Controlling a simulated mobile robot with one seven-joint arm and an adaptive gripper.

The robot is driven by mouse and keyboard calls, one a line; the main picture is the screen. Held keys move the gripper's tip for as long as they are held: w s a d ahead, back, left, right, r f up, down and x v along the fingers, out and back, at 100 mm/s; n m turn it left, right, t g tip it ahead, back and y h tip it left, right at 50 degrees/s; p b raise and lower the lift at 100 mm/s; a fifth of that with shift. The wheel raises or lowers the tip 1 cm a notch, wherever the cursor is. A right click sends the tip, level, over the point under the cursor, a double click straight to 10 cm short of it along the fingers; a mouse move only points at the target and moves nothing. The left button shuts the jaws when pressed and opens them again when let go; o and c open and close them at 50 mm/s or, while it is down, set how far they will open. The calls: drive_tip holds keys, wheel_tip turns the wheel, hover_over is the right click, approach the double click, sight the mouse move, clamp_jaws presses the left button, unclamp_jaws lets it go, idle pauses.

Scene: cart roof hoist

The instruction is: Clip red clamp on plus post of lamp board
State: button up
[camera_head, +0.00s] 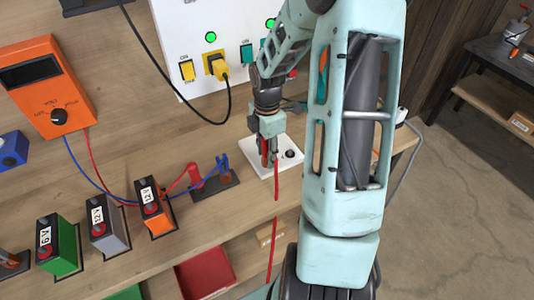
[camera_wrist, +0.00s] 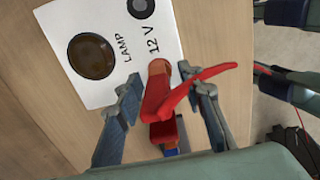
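The lamp board (camera_head: 262,168) is a white plate on the bench, partly hidden by my gripper. In the wrist view the lamp board (camera_wrist: 60,15) reads "LAMP 12 V" and carries a round brown lamp (camera_wrist: 92,55) and a dark post (camera_wrist: 141,8). My gripper (camera_head: 268,150) points down over the board.
Left on the bench stand an orange meter (camera_head: 45,85), an orange 12 V battery (camera_head: 153,210), a grey battery (camera_head: 107,238) and a green battery (camera_head: 58,247). A red cable (camera_head: 275,195) hangs over the bench's front edge. A white switch panel (camera_head: 195,40) stands behind.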

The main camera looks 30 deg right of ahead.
wheel_tip(320, 180, up, 12)
drive_tip(key=shift+f, duration=0.1)
idle(0.7)
